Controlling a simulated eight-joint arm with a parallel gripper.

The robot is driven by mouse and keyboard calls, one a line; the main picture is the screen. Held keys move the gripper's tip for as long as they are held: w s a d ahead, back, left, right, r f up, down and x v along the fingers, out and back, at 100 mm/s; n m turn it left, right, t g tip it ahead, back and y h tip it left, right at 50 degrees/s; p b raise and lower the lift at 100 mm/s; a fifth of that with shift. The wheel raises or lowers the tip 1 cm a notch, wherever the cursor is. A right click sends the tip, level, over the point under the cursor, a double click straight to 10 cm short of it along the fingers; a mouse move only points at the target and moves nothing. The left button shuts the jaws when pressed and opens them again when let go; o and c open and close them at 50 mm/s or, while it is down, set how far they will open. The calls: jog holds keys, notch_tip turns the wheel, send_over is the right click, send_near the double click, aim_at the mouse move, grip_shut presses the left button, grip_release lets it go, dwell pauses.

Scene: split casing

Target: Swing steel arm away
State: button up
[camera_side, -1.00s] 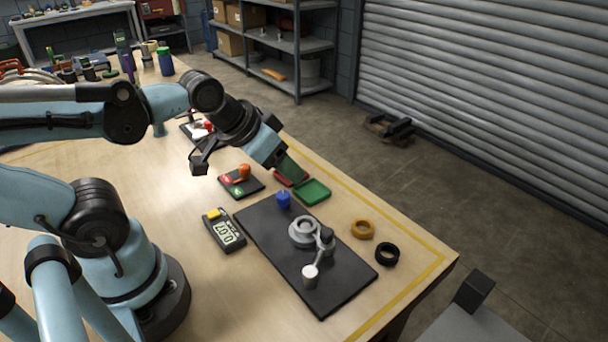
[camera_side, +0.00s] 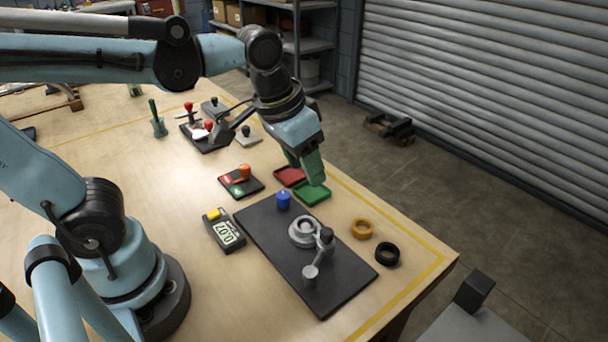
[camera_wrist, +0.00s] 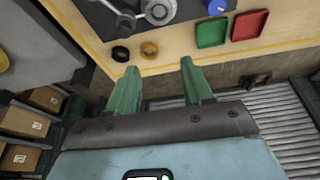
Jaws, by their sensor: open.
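The steel arm (camera_side: 325,245) sits on the dark plate (camera_side: 279,235), reaching from beside a round grey casing part (camera_side: 303,230) to a pale cylindrical knob (camera_side: 310,272) at its near end. In the wrist view the steel arm (camera_wrist: 127,22) is at the top, partly cut off, beside the round part (camera_wrist: 158,10). My gripper (camera_side: 305,178) has green fingers and is over the green tray, behind the plate and apart from the arm. In the wrist view my gripper (camera_wrist: 157,68) has its fingers spread with nothing between them.
A blue knob (camera_side: 283,200) stands on the plate's far end. A green tray (camera_side: 314,195) and red tray (camera_side: 288,177) lie behind it. An orange ring (camera_side: 362,229) and black ring (camera_side: 387,254) lie to the right. A meter (camera_side: 224,231) and a switch box (camera_side: 241,182) are to the left.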

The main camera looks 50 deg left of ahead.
aim_at(327, 231)
jog(key=d+r+g, duration=0.2)
jog(key=d+g, duration=0.2)
jog(key=d, duration=0.2)
jog(key=shift+m+y, duration=0.3)
jog(key=shift+m, duration=0.1)
jog(key=shift+w+a+f, duration=0.1)
jog(key=shift+w+f, duration=0.05)
jog(key=shift+f, duration=2.9)
jog(key=shift+w+f, duration=0.1)
jog(key=shift+f, duration=2.95)
grip_shut()
